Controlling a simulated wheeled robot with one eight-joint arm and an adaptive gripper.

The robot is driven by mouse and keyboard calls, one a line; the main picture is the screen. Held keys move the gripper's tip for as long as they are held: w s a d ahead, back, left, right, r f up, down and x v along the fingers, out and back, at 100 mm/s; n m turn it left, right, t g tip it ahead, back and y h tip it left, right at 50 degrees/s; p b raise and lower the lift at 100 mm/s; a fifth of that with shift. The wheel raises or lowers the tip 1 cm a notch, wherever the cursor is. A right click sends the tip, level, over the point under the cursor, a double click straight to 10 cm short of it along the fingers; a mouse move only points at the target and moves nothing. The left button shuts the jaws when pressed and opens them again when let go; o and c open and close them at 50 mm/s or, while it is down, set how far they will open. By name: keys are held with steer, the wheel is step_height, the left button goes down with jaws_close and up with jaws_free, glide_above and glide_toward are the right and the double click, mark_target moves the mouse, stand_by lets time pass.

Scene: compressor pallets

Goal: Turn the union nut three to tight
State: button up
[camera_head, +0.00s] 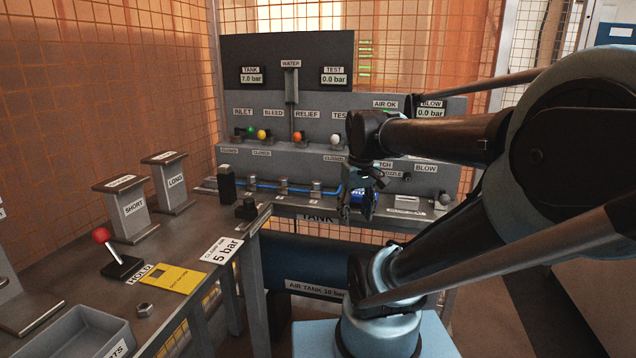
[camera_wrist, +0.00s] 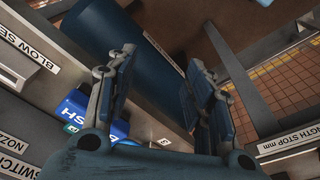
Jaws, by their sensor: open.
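Several small metal fittings sit in a row along a blue hose on the back bench in the head view. The rightmost one I can make out clearly (camera_head: 316,188) stands just left of my gripper (camera_head: 358,205). I cannot tell for certain which is union nut three, or whether it is tight. In the wrist view my gripper (camera_wrist: 160,75) has its two fingers apart, with nothing held between them. A blue block with white lettering (camera_wrist: 73,104) lies beside the left finger. No nut is clearly visible between the fingers.
The dark blue air tank (camera_head: 316,288) lies below the back bench. A valve panel (camera_head: 300,130) with coloured knobs rises behind. The left bench holds a red-knobbed lever (camera_head: 101,236), a yellow card (camera_head: 175,279), a loose nut (camera_head: 145,310) and a grey tray (camera_head: 85,335).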

steer(key=w+a+r+n, duration=0.4)
steer(key=w+r, duration=0.7)
step_height(320, 180, up, 7)
steer(key=n+g, duration=0.2)
steer(key=n, duration=0.2)
glide_above(319, 182)
step_height(319, 182, down, 17)
steer(key=shift+w+f, duration=0.1)
steer(key=c, duration=1)
